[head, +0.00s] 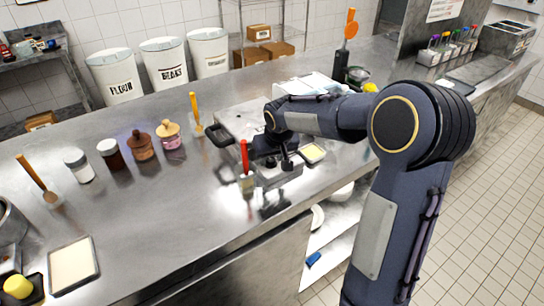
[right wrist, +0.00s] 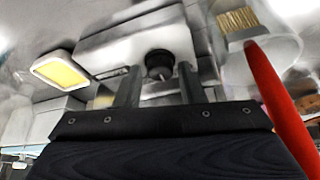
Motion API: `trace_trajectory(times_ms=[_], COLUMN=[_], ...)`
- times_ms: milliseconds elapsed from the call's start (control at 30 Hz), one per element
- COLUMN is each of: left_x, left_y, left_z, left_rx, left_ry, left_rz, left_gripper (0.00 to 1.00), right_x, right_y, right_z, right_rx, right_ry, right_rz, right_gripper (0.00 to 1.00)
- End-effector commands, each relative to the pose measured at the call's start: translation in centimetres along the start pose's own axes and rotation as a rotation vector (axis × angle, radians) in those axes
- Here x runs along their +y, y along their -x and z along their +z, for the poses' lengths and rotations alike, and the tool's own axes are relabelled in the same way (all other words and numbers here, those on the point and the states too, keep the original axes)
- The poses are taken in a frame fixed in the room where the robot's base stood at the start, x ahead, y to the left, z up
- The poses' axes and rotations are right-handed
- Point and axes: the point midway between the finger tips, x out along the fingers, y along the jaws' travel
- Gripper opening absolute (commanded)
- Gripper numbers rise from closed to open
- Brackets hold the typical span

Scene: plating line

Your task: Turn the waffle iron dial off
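The waffle iron (head: 238,122) is a pale metal unit on the steel counter, partly hidden behind my right arm in the head view. In the right wrist view its metal front (right wrist: 112,52) carries a round black dial (right wrist: 159,63). My right gripper (right wrist: 159,84) is open, its two dark fingers apart, with the dial between and just beyond the fingertips. I see no clear contact. In the head view the right gripper (head: 279,161) is at the iron's front, and I cannot make out the dial there. The dial's setting is not readable. My left gripper is not in view.
A red-handled brush (head: 245,158) stands close beside the right gripper. A small tray with yellow contents (head: 313,153) lies on its other side. Jars (head: 142,146) and an orange-handled utensil (head: 195,108) stand to the left.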

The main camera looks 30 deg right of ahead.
Motion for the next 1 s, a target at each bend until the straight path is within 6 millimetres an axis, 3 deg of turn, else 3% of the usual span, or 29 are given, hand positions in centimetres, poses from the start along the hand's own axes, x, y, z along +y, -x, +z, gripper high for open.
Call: trace_trajectory(times_ms=[33,233,667,1000], left_x=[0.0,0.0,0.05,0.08], left_y=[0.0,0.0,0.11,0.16], left_z=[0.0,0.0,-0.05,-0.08], left_rx=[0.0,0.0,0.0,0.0], left_ry=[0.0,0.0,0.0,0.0], left_rz=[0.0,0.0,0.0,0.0], left_gripper=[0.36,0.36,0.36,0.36], right_x=[-0.01,0.0,0.18,0.52], right_y=[0.02,0.03,0.08,0.0], right_z=[0.0,-0.01,-0.04,-0.1], right_rx=[0.0,0.0,0.001,0.0], right_ry=[0.0,0.0,0.089,0.348], right_rz=[0.0,0.0,-0.038,-0.147], right_gripper=[0.29,0.03,0.03,0.03])
